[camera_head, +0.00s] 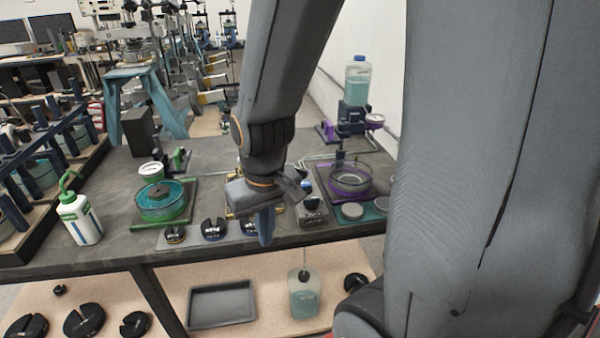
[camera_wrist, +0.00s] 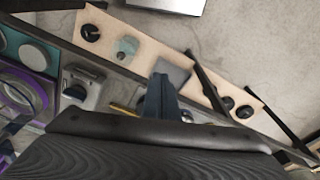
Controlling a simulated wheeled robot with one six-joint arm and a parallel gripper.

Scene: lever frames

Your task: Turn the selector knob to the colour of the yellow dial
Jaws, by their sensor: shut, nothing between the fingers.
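The selector knob (camera_head: 311,203) is a dark knob on a small grey box near the front edge of the bench, just right of my gripper (camera_head: 265,228). In the wrist view the knob (camera_wrist: 75,91) sits on its grey box, left of my gripper (camera_wrist: 160,97). My gripper points down at the bench's front edge, its blue fingers shut and empty, apart from the knob. The yellow dial is mostly hidden behind my gripper in the head view; only a bit of yellow edge (camera_wrist: 122,108) shows in the wrist view. Where the knob points is too small to tell.
A green-based dish (camera_head: 160,217) stands left and a purple-based dish (camera_head: 322,185) right. A white bottle (camera_head: 80,218) stands far left. A lower shelf holds a grey tray (camera_head: 222,305) and a flask (camera_head: 303,298).

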